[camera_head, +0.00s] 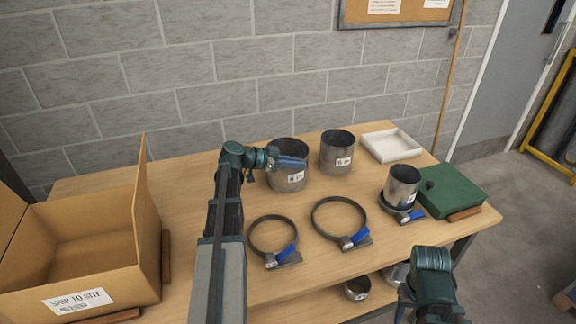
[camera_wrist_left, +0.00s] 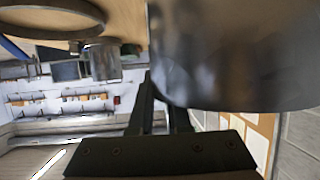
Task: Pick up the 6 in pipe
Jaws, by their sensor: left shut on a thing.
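Three grey metal pipe pieces with white labels stand on the wooden table; the label print is too small to read, so I cannot tell which is the 6 in pipe. My left gripper (camera_head: 288,161) is shut on the rim of the widest pipe (camera_head: 289,182), at the left. This pipe fills the upper right of the left wrist view (camera_wrist_left: 240,55). A second pipe (camera_head: 337,157) stands right of it. The smallest pipe (camera_head: 403,184) stands inside a ring clamp at the right. My right gripper (camera_head: 434,301) is low at the right; its jaws are not clear.
Two open ring clamps with blue handles, a smaller one (camera_head: 251,244) and a larger one (camera_head: 317,224), lie in front of the pipes. A cardboard box (camera_head: 80,292) stands at left, a white tray (camera_head: 415,151) at back right, a green case (camera_head: 462,196) at right.

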